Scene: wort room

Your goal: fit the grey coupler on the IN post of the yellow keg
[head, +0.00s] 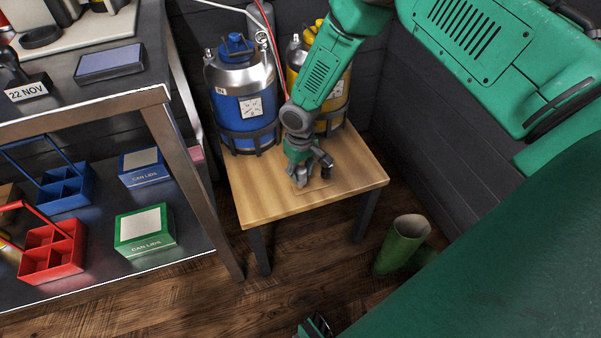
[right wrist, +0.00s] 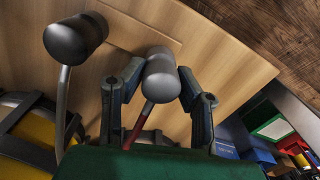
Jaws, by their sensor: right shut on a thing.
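The yellow keg (head: 333,92) stands upright at the back right of the wooden table, partly hidden behind my right arm. Its yellow top parts show, but I cannot make out its IN post. Its yellow side also shows at the lower left of the right wrist view (right wrist: 37,128). My right gripper (head: 312,182) is low over the table, in front of the kegs. In the right wrist view its fingers are shut on the grey coupler (right wrist: 162,78), which has a red hose. The coupler is off the keg.
A darker coupler (right wrist: 75,38) on a grey hose is left of the held one. A blue keg (head: 240,98) stands left of the yellow keg. The wooden table's (head: 265,205) front is mostly clear. A shelf unit stands left; a green boot (head: 402,243) is on the floor.

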